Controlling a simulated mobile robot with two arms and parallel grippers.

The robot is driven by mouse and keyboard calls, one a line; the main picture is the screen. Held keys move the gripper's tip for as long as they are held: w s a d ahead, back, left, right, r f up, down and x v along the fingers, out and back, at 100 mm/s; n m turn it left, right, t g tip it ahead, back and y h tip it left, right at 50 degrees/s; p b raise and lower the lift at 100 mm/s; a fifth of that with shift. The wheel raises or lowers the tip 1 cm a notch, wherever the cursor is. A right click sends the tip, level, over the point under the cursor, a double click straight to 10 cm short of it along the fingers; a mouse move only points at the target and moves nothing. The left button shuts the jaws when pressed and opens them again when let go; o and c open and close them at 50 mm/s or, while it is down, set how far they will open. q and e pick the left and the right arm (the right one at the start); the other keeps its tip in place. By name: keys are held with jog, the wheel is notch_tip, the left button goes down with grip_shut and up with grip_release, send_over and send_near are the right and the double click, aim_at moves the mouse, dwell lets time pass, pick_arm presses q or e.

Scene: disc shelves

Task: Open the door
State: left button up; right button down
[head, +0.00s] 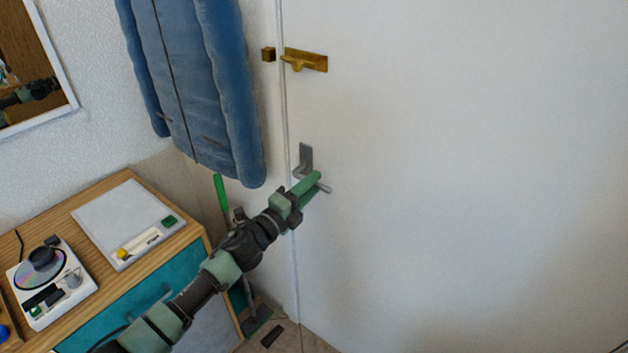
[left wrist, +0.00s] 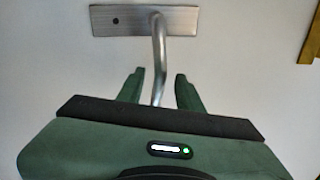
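The white door (head: 450,180) fills the right of the head view and looks closed against its frame. Its silver lever handle (head: 322,187) sits on a grey plate (head: 306,156) near the door's left edge. My left gripper (head: 310,186) is at the handle. In the left wrist view the gripper (left wrist: 160,88) has its two green fingers apart, one on each side of the lever (left wrist: 158,60), with gaps visible on both sides. A brass latch (head: 306,61) is on the door above the handle. My right gripper is not in view.
A blue jacket (head: 200,80) hangs left of the door. A wooden-topped cabinet (head: 190,222) with a disc player (head: 48,283) and a white box (head: 125,222) stands at the lower left. A green-handled tool (head: 221,195) stands between cabinet and door.

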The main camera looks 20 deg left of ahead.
pick_arm(q)
jog(key=shift+w+d, duration=0.25)
jog(key=shift+w, duration=0.4)
grip_shut()
jog(key=shift+r, duration=0.15)
dwell(0.9)
